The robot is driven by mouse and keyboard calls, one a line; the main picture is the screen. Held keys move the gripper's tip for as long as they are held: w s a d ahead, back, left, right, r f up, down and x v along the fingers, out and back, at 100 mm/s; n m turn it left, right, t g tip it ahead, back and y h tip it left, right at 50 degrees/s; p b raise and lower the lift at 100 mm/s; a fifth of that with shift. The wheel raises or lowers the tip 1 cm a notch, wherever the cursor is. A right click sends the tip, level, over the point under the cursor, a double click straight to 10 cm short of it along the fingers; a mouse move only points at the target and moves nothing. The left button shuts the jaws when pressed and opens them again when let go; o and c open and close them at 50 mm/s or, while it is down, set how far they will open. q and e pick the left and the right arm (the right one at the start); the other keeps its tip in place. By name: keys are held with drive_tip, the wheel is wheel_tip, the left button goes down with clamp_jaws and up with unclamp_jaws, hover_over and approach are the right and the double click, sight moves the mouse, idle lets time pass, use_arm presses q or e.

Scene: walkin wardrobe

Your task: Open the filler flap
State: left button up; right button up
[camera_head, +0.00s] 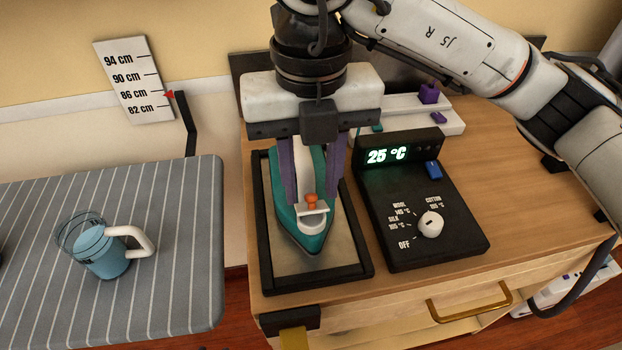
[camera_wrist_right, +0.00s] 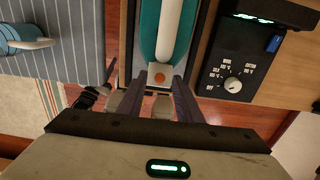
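A teal and white iron (camera_head: 286,222) rests in a black-framed tray (camera_head: 265,279) on the wooden cabinet, its pointed end toward me. The filler flap (camera_head: 303,210) is a small pale plate with an orange knob (camera_head: 311,199) near that end. It looks lowered, but its exact angle is hard to tell. My right gripper (camera_head: 312,204) points down over the iron, its purple fingers apart on either side of the flap. The wrist view shows the orange knob (camera_wrist_right: 159,77) between the fingertips (camera_wrist_right: 159,88); contact cannot be made out. My left gripper is not in view.
A black control box (camera_head: 461,232) with a dial and a 25 °C display stands right of the tray. A clear cup (camera_head: 103,261) with blue liquid stands on the striped ironing board (camera_head: 180,309) at left. A height scale (camera_head: 134,80) hangs on the wall.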

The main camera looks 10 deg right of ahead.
drive_tip(key=shift+f, duration=0.3)
clamp_jaws()
drive_tip(key=shift+w+r+g+p, duration=0.3)
drive_tip(key=shift+w+g+p, duration=0.35)
drive_tip(key=shift+g+p, duration=0.4)
drive_tip(key=shift+w+g+p, duration=0.35)
drive_tip(key=shift+g+p, duration=0.05)
drive_tip(key=shift+g, duration=0.35)
drive_tip(key=shift+w+f+g, duration=0.15)
drive_tip(key=shift+g, duration=0.15)
unclamp_jaws()
